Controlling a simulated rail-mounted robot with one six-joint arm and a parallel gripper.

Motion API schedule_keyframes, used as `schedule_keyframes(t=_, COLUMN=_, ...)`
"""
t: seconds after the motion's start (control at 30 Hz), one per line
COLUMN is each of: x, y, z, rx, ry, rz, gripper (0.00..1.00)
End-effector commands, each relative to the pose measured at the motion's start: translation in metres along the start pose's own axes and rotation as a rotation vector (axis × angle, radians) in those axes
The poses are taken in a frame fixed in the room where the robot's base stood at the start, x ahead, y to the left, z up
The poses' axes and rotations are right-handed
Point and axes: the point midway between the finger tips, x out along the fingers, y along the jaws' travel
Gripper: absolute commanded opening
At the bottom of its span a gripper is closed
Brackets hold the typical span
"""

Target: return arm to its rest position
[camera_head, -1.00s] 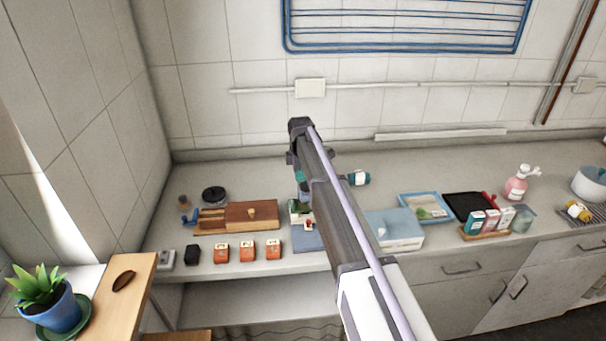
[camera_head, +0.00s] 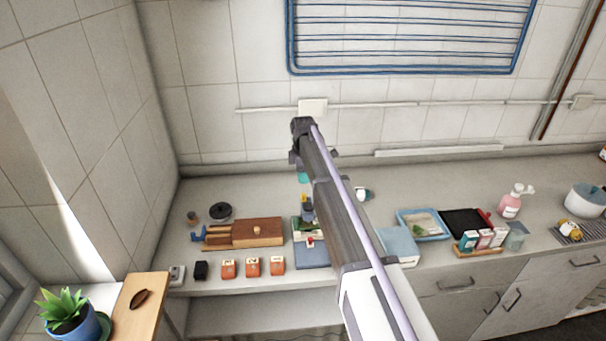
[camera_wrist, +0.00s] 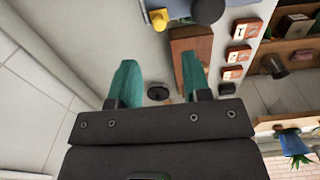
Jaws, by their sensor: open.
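My gripper (camera_wrist: 158,75) shows two teal fingers spread apart in the wrist view, with nothing held between them. In the head view my arm reaches up and away over the counter (camera_head: 375,185), with its wrist in front of the tiled wall. A teal fingertip shows just below the wrist there, but most of the gripper is hidden by my arm. The fingers look clear of the counter items, though the exact height cannot be told.
A wooden box (camera_head: 258,233), orange boxes (camera_head: 252,267) and a round black item (camera_head: 220,211) stand at left. A blue tray (camera_head: 424,223), pink bottle (camera_head: 510,202) and pot (camera_head: 586,201) stand at right. A blue rack (camera_head: 410,71) hangs on the wall. A plant (camera_head: 68,312) is at lower left.

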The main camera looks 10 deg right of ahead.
Motion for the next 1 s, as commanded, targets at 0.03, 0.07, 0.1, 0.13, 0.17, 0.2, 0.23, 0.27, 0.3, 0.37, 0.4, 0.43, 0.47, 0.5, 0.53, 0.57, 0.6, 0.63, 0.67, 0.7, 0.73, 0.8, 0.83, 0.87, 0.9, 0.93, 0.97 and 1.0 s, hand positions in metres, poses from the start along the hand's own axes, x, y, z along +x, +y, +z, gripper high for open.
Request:
schedule_keyframes(t=0.03, x=-0.018, y=0.000, z=0.000, rx=0.000, ry=0.000, rz=0.000, gripper=0.44)
schedule_keyframes(t=0.07, x=-0.021, y=0.000, z=0.000, rx=0.000, ry=0.000, rz=0.000, gripper=0.44)
schedule_keyframes(t=0.1, x=-0.022, y=0.000, z=0.000, rx=0.000, ry=0.000, rz=0.000, gripper=0.44)
schedule_keyframes(t=0.13, x=-0.023, y=0.000, z=0.000, rx=0.000, ry=0.000, rz=0.000, gripper=0.44)
schedule_keyframes(t=0.17, x=-0.022, y=0.000, z=0.000, rx=0.000, ry=0.000, rz=0.000, gripper=0.44)
schedule_keyframes(t=0.2, x=-0.021, y=0.000, z=0.000, rx=0.000, ry=0.000, rz=0.000, gripper=0.44)
schedule_keyframes(t=0.23, x=-0.020, y=0.000, z=0.000, rx=0.000, ry=0.000, rz=0.000, gripper=0.44)
schedule_keyframes(t=0.27, x=-0.019, y=0.000, z=0.000, rx=0.000, ry=0.000, rz=0.000, gripper=0.44)
schedule_keyframes(t=0.3, x=-0.019, y=0.000, z=0.000, rx=0.000, ry=0.000, rz=0.000, gripper=0.44)
schedule_keyframes(t=0.37, x=-0.019, y=0.000, z=0.000, rx=0.000, ry=0.000, rz=0.000, gripper=0.44)
schedule_keyframes(t=0.4, x=-0.019, y=0.000, z=0.000, rx=0.001, ry=0.000, rz=0.000, gripper=0.44)
schedule_keyframes(t=0.43, x=-0.019, y=0.000, z=0.000, rx=0.010, ry=0.000, rz=0.000, gripper=0.44)
schedule_keyframes(t=0.47, x=-0.019, y=0.000, z=0.000, rx=0.026, ry=0.000, rz=0.000, gripper=0.44)
schedule_keyframes(t=0.5, x=-0.019, y=0.000, z=0.000, rx=0.069, ry=0.000, rz=0.000, gripper=0.44)
schedule_keyframes(t=0.53, x=-0.019, y=0.000, z=0.000, rx=0.118, ry=0.000, rz=0.000, gripper=0.44)
schedule_keyframes(t=0.57, x=-0.019, y=-0.001, z=0.000, rx=0.180, ry=0.000, rz=0.000, gripper=0.44)
schedule_keyframes(t=0.6, x=-0.019, y=-0.011, z=0.001, rx=0.286, ry=0.000, rz=0.000, gripper=0.44)
schedule_keyframes(t=0.63, x=-0.019, y=-0.025, z=0.002, rx=0.379, ry=0.000, rz=0.000, gripper=0.44)
schedule_keyframes(t=0.67, x=-0.018, y=-0.045, z=0.004, rx=0.484, ry=0.000, rz=0.000, gripper=0.44)
schedule_keyframes(t=0.7, x=-0.011, y=-0.079, z=0.008, rx=0.639, ry=-0.001, rz=0.000, gripper=0.44)
schedule_keyframes(t=0.73, x=-0.003, y=-0.107, z=0.012, rx=0.760, ry=-0.001, rz=0.000, gripper=0.44)
schedule_keyframes(t=0.8, x=0.014, y=-0.170, z=0.020, rx=1.011, ry=-0.001, rz=0.000, gripper=0.44)
schedule_keyframes(t=0.83, x=0.022, y=-0.198, z=0.024, rx=1.107, ry=-0.001, rz=0.000, gripper=0.44)
schedule_keyframes(t=0.87, x=0.031, y=-0.225, z=0.027, rx=1.198, ry=-0.001, rz=0.000, gripper=0.44)
schedule_keyframes(t=0.9, x=0.042, y=-0.260, z=0.031, rx=1.306, ry=-0.001, rz=0.001, gripper=0.44)
schedule_keyframes(t=0.93, x=0.050, y=-0.286, z=0.035, rx=1.374, ry=-0.001, rz=0.001, gripper=0.44)
schedule_keyframes(t=0.97, x=0.058, y=-0.309, z=0.037, rx=1.429, ry=-0.001, rz=0.001, gripper=0.44)
schedule_keyframes(t=1.0, x=0.068, y=-0.336, z=0.041, rx=1.481, ry=-0.001, rz=0.001, gripper=0.44)
